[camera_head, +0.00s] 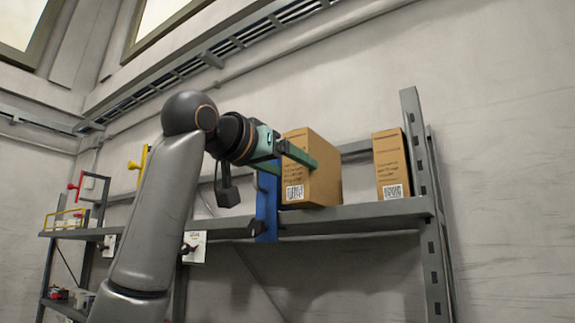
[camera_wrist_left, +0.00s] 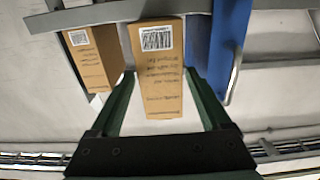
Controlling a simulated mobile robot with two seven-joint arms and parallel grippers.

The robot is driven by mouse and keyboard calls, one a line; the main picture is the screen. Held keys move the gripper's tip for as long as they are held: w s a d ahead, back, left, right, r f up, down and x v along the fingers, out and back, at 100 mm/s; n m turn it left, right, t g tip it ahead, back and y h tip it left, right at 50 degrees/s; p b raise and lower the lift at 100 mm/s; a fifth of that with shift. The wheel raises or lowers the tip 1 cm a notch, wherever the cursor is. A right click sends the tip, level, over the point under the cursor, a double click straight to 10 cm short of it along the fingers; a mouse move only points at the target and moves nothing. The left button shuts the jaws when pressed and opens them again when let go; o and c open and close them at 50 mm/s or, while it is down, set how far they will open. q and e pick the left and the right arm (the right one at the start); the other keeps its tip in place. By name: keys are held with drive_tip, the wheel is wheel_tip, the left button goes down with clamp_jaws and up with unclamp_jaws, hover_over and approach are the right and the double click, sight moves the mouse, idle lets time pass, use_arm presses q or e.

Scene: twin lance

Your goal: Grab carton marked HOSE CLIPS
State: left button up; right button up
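A brown cardboard carton (camera_head: 324,175) with a barcode label stands on the upper shelf; its lettering is too small to read. A narrower brown carton (camera_head: 391,162) stands to its right, also with unreadable print. My left gripper (camera_head: 297,168) is open in front of the larger carton, one green finger toward each side of its front. In the left wrist view, upside down, the larger carton (camera_wrist_left: 158,70) lies between the fingers of my left gripper (camera_wrist_left: 160,76), with a small gap at the right finger. The second carton (camera_wrist_left: 90,62) is at left there. My right gripper is out of view.
The grey shelf (camera_head: 350,214) ends at an upright post (camera_head: 412,130) on the right. A blue upright piece (camera_head: 267,205) stands close left of the larger carton; it also shows in the wrist view (camera_wrist_left: 206,48). A yellow wire basket (camera_head: 64,220) is far left.

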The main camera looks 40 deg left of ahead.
use_arm(q)
drive_tip(key=shift+o, duration=1.3)
drive_tip(key=shift+s, duration=0.1)
drive_tip(key=shift+s, duration=0.3)
drive_tip(key=s+b, duration=0.3)
drive_tip(key=s, duration=0.8)
drive_tip(key=shift+s+d+b, duration=0.3)
drive_tip(key=shift+s, duration=0.1)
